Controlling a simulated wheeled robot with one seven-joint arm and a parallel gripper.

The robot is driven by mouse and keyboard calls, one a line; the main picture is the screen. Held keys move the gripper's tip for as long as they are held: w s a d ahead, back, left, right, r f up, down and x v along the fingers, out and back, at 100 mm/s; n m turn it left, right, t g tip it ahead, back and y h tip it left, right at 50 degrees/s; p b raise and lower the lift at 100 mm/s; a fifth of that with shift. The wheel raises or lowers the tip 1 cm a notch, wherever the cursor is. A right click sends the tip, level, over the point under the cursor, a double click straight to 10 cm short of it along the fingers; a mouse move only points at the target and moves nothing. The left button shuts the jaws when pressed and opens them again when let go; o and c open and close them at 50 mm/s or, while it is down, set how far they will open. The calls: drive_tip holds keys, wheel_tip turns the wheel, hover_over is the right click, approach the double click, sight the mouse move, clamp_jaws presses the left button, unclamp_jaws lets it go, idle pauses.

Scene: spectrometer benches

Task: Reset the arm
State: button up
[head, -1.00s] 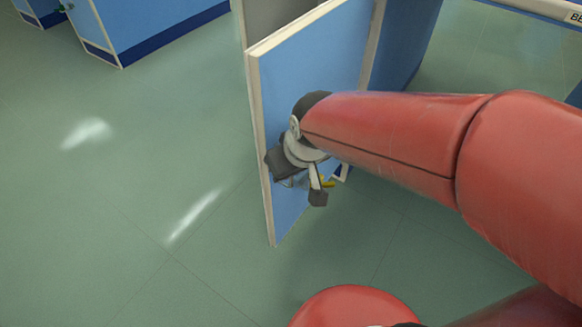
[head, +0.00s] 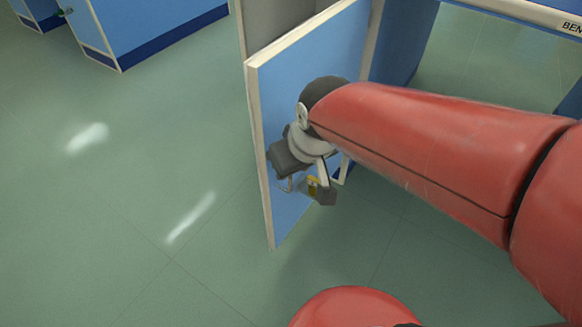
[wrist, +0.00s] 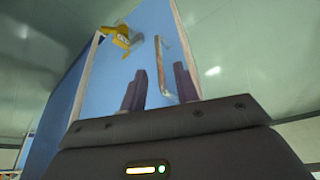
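My red arm reaches in from the right, and my gripper (head: 318,188) hangs in front of a blue door with pale edges (head: 290,105) that stands open. In the wrist view my gripper's two dark fingers (wrist: 160,90) are apart, with nothing held between them. A bent metal bar handle (wrist: 168,65) on the blue panel shows beyond the fingers, close to the right one. I cannot tell if they touch. A yellow piece (wrist: 117,40) sits on the panel up and left of the fingers.
A blue cabinet (head: 150,25) stands at the far upper left. A bench edge with a partly cut-off label (head: 540,14) runs along the upper right. The green floor (head: 110,190) left of the door is clear.

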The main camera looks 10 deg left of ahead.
drive_tip(key=v, duration=0.2)
drive_tip(key=shift+s+r, duration=0.1)
drive_tip(key=shift+r, duration=0.2)
drive_tip(key=shift+d, duration=0.1)
drive_tip(key=s+d+r+m+t+h+p, duration=0.1)
drive_tip(key=s+d+r+m+p, duration=0.2)
drive_tip(key=d, duration=0.7)
drive_tip(key=s+d+r+m+t+h+p, duration=0.1)
drive_tip(key=s+d+r+m+p, duration=0.2)
drive_tip(key=d+r+p, duration=0.3)
drive_tip(key=d+r+m, duration=0.1)
drive_tip(key=d, duration=0.3)
drive_tip(key=shift+d+r+m+h+p, duration=0.15)
drive_tip(key=shift+r+m+h+p, duration=0.15)
drive_tip(key=shift+h, duration=0.1)
